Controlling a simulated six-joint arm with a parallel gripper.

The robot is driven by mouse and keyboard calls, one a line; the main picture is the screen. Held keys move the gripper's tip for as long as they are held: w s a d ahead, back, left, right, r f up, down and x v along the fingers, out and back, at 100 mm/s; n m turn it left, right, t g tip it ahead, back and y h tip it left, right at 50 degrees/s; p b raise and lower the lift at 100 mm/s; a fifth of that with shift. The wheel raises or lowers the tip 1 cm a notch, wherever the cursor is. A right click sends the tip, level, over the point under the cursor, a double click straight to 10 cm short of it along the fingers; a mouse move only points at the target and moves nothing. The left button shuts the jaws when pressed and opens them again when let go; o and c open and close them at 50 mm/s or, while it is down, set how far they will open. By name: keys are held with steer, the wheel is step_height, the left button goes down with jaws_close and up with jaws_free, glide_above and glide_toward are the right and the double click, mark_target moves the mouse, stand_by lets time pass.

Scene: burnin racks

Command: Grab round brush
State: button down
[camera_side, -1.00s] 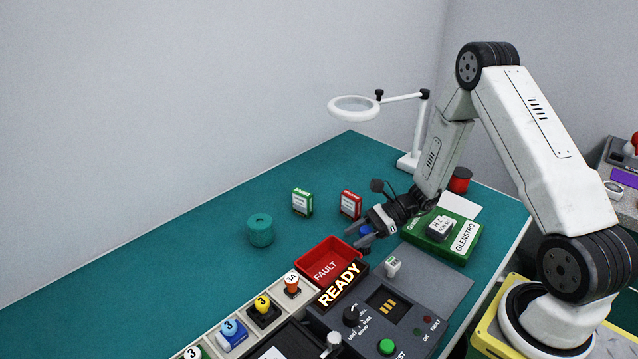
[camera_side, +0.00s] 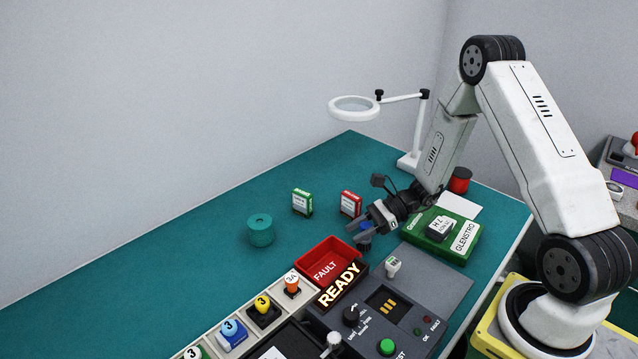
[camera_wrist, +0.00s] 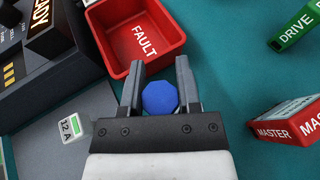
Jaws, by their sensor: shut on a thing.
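The round brush has a blue, many-sided top (camera_wrist: 160,98) and a dark lower part (camera_side: 365,243). In the wrist view its blue top sits between the two fingers of my gripper (camera_wrist: 158,85). In the side view my gripper (camera_side: 361,230) is shut on the brush, near the right end of the red FAULT bin. The brush looks about upright. Part of it is hidden by the fingers, and the gap below it is hard to judge.
The red FAULT bin (camera_wrist: 113,18) is close by. A red MASTER box (camera_wrist: 290,118) and a green DRIVE box (camera_wrist: 297,25) stand on the teal mat. A green GLENSTRO box (camera_side: 468,240) lies right of my gripper. A teal round item (camera_side: 260,234) stands left, with clear mat around it.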

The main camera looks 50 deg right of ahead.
steer(key=s+a+r, duration=0.1)
steer(key=s+r, duration=1)
steer(key=s, duration=0.3)
steer(key=shift+a+r, duration=0.2)
steer(key=shift+r, duration=0.15)
steer(key=shift+w+a, duration=0.1)
steer(key=shift+w, duration=0.1)
